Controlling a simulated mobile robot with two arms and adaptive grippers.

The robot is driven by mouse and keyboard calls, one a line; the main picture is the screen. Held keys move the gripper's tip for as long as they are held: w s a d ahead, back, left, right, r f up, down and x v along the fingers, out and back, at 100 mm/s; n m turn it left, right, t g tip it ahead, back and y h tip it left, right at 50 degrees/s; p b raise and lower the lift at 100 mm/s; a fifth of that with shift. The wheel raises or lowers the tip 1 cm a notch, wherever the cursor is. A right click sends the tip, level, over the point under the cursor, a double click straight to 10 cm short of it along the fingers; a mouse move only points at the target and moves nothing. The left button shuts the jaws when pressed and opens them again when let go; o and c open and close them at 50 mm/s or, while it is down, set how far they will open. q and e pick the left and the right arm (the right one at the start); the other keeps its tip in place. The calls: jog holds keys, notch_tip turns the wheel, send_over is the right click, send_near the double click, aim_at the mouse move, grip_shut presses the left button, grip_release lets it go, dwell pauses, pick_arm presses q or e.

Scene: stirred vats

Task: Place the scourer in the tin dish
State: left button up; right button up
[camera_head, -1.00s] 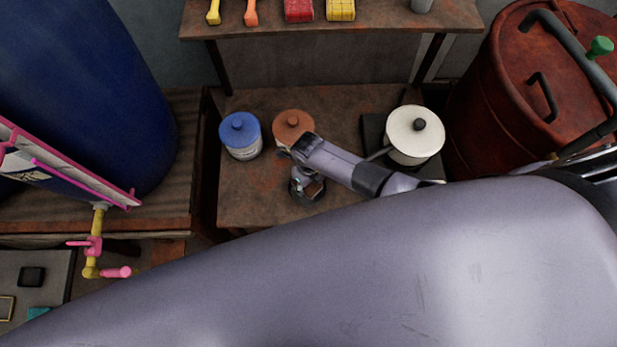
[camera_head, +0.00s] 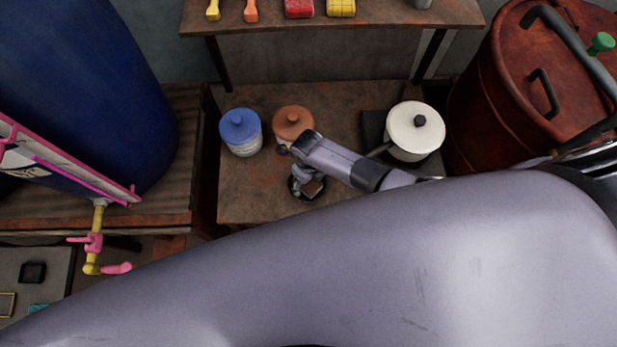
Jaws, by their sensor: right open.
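My right gripper (camera_head: 303,182) reaches in from the right on its purple-grey arm. It is open, over a small dark round dish (camera_head: 308,199) near the front of the wooden bench. The dish looks like the tin dish. A small brownish patch (camera_head: 314,188) shows at the fingers, inside the dish outline. It may be the scourer, but it is too small and covered to be sure. I cannot tell whether the fingers touch it. My left gripper is not in view.
A blue lidded jar (camera_head: 240,133), a brown lidded jar (camera_head: 293,122) and a white lidded pot (camera_head: 414,132) stand behind on the bench (camera_head: 250,200). A rusty drum (camera_head: 500,100) is at right, a blue vat (camera_head: 80,90) at left. My arm covers the foreground.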

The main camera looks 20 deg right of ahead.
dwell(0.4)
notch_tip(320, 180, up, 7)
jog(key=shift+r, duration=0.1)
dwell(0.3)
dwell(0.5)
